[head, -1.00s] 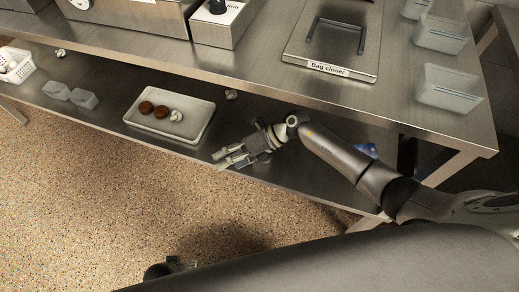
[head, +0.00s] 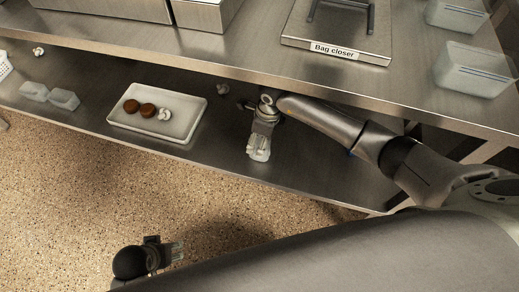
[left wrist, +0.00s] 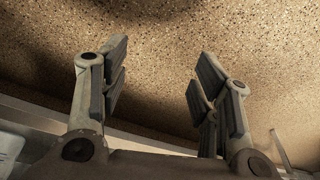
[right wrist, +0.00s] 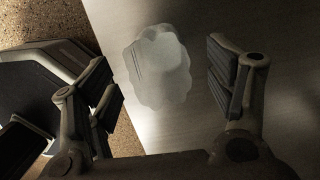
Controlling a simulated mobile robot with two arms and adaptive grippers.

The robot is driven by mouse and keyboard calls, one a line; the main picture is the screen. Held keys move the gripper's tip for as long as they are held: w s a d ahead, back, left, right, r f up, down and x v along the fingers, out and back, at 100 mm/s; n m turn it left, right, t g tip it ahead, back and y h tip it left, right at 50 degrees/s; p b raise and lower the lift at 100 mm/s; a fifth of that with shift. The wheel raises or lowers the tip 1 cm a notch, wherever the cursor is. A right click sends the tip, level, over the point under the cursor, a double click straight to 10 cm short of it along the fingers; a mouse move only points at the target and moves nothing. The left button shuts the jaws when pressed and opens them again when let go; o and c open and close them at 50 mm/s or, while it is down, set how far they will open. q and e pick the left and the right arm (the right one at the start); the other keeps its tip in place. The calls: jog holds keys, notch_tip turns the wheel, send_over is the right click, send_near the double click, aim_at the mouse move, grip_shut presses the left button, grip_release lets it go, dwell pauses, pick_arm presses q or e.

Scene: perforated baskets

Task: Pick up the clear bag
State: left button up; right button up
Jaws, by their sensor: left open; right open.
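A clear bag (right wrist: 158,66), whitish and see-through with a wavy edge, lies on the metal lower shelf in the right wrist view. It shows ahead of and between the spread fingers of my right gripper (right wrist: 165,90), with no visible contact. In the head view my right gripper (head: 259,150) is low over the lower shelf near its front edge, and largely hides the bag there. My left gripper (head: 178,252) is open and empty, out over the floor; the left wrist view shows its fingers (left wrist: 160,85) apart with speckled floor beyond.
The upper tabletop (head: 240,68) overhangs my right arm and carries the bag closer (head: 340,35) and clear containers (head: 470,72).

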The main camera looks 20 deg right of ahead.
jog(key=f, duration=0.3)
jog(key=f+b, duration=0.1)
jog(key=shift+w+a+f, duration=0.15)
jog(key=shift+a+f, duration=0.1)
jog(key=shift+a, duration=0.05)
jog(key=shift+w+f, duration=0.1)
jog(key=shift+f, duration=0.3)
pick_arm(q)
notch_tip(320, 180, up, 4)
jog(key=shift+r, duration=0.15)
pick_arm(e)
jog(key=c, duration=0.8)
